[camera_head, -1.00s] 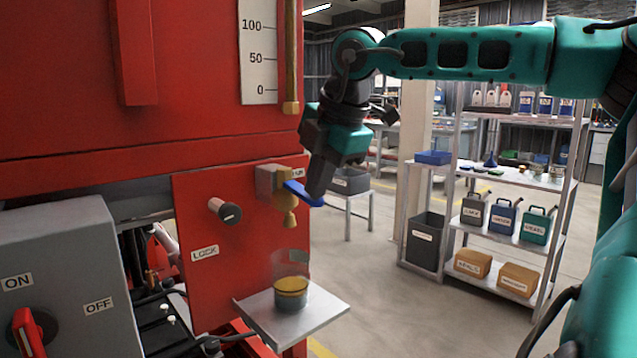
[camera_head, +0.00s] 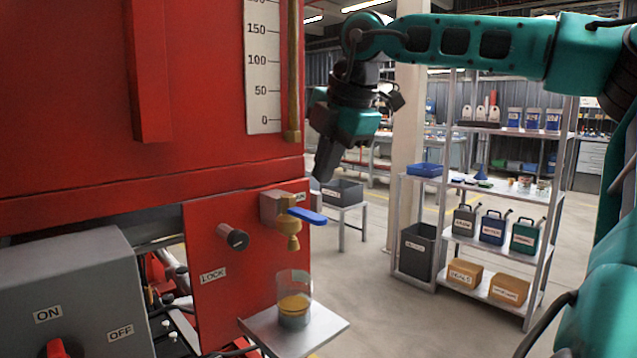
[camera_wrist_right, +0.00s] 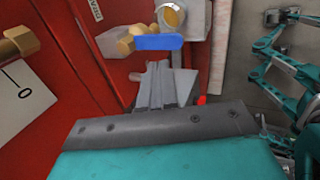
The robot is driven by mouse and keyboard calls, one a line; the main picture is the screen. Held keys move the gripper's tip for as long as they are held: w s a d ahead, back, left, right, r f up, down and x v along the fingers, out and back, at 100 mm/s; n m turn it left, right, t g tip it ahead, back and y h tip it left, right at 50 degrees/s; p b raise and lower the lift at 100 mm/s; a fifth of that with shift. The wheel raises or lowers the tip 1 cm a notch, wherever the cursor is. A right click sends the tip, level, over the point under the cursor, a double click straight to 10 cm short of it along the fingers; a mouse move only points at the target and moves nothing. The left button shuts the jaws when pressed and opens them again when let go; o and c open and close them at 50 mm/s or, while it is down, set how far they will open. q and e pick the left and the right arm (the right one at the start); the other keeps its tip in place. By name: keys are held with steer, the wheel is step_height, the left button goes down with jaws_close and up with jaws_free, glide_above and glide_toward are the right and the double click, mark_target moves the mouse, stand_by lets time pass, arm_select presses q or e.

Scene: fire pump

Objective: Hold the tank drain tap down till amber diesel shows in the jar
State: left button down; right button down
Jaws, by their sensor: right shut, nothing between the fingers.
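The drain tap is a brass valve (camera_head: 286,228) on the red panel, with a blue lever (camera_head: 307,216) pointing right. Below its spout a clear jar (camera_head: 294,296) stands on a small metal shelf (camera_head: 318,327), with amber liquid over a greyer layer at its bottom. My right gripper (camera_head: 322,178) is shut and empty, above and just right of the lever, apart from it. In the right wrist view the blue lever (camera_wrist_right: 158,42) lies beyond the fingertips (camera_wrist_right: 160,68). My left gripper is not in view.
The grey ON/OFF switch box (camera_head: 75,290) is at lower left. A level scale (camera_head: 262,70) and brass tube are above. A shelf rack (camera_head: 545,240) stands at right, beyond open floor.

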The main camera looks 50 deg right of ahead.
steer(key=w+p+v, duration=0.1)
steer(key=v, duration=0.5)
steer(key=shift+d+r, duration=0.3)
steer(key=shift+r, duration=0.25)
steer(key=shift+w, duration=0.1)
stand_by(0.6)
